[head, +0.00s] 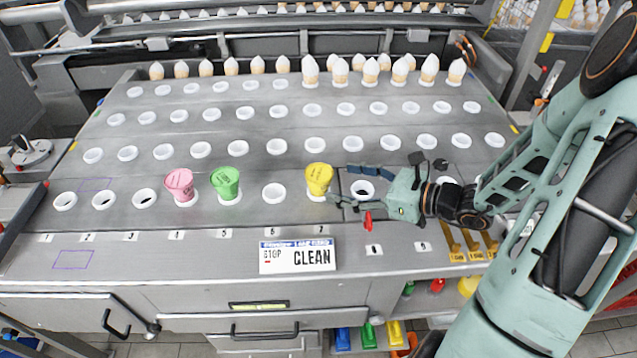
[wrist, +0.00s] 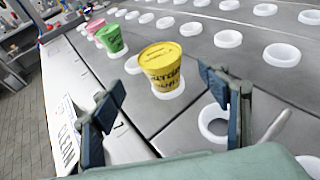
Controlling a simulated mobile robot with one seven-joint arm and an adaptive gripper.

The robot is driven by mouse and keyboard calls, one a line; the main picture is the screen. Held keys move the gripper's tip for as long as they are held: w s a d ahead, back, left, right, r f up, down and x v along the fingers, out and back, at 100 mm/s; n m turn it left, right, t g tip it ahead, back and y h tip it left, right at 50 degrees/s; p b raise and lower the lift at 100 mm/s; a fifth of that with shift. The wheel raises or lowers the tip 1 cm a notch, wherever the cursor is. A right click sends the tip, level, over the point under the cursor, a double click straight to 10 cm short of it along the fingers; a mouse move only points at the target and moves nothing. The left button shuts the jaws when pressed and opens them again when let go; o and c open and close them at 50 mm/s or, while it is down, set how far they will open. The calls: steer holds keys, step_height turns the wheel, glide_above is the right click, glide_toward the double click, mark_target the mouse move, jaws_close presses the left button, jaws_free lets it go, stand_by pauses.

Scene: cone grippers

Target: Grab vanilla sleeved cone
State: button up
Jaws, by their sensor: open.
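The yellow sleeved cone (head: 319,179) stands in a white ring holder in the front row, above the label 7. In the wrist view the yellow cone (wrist: 162,68) is ahead of my gripper, upright, with dark lettering that I cannot fully read. A green cup (head: 226,183) and a pink cup (head: 180,186) stand in the same row to the left. My gripper (head: 345,186) is open and empty, just right of the yellow cone. In the wrist view my gripper's two fingers (wrist: 165,112) are spread apart, with the cone beyond them.
Empty white rings (head: 274,193) fill much of the metal table (head: 260,170). White-topped cones (head: 370,70) line the back row. A CLEAN sign (head: 297,257) sits at the front edge. A small red object (head: 368,220) shows below my gripper.

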mark_target(319, 177)
steer(key=p+x, duration=0.1)
steer(key=x, duration=0.6)
steer(key=shift+w+a+f, duration=0.2)
steer(key=shift+w+a, duration=0.05)
steer(key=shift+w, duration=0.05)
steer(key=shift+c, duration=0.3)
steer(key=c, duration=1.2)
steer(key=shift+c, duration=0.2)
steer(key=shift+r, duration=0.2)
